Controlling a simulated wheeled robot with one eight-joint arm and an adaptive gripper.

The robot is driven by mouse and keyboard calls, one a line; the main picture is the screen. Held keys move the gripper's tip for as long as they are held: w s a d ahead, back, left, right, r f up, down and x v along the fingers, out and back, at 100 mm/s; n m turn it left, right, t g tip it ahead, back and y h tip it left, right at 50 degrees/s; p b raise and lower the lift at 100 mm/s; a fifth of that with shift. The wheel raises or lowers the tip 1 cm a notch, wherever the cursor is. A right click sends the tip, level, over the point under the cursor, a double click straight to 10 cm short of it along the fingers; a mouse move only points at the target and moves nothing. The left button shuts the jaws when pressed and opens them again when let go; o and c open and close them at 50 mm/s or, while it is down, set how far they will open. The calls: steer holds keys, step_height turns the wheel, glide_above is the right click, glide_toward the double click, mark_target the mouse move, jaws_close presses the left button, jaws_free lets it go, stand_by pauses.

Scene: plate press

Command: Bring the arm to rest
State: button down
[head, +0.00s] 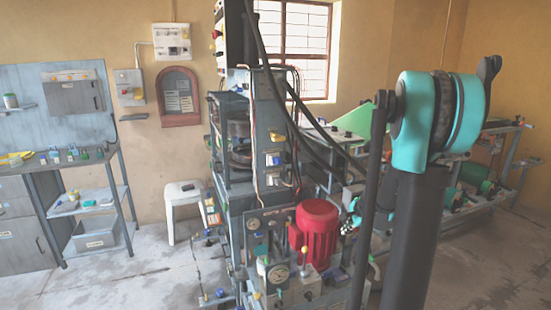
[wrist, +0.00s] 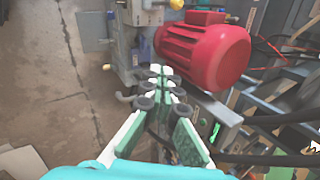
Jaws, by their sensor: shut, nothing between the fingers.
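My gripper (wrist: 160,73) shows in the wrist view with its white and green fingers closed together at the tips and nothing between them. A red motor (wrist: 205,50) lies just beyond and to the right of the fingertips in that view; I cannot tell the exact gap. In the head view my arm's turquoise joint and dark link fill the right side. The red motor (head: 314,232) also shows in the head view, on the lower part of the plate press (head: 240,170).
A metal shelf table (head: 100,195) with small tools is at the left. A bench (head: 470,210) with parts runs along the right. Open concrete floor (head: 130,275) lies at front left. Dark hoses hang beside the press.

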steer(key=s+a+f+n+h, duration=0.1)
steer(key=s+a+n, duration=0.3)
steer(key=s+n, duration=0.4)
steer(key=s+a+f+n+g+h, duration=0.1)
steer(key=s+a+n, duration=0.2)
steer(key=s+n, duration=0.5)
steer(key=s, duration=1)
steer(key=shift+s+a, duration=0.3)
steer(key=shift+a, duration=0.05)
steer(key=c, duration=2.3)
jaws_free()
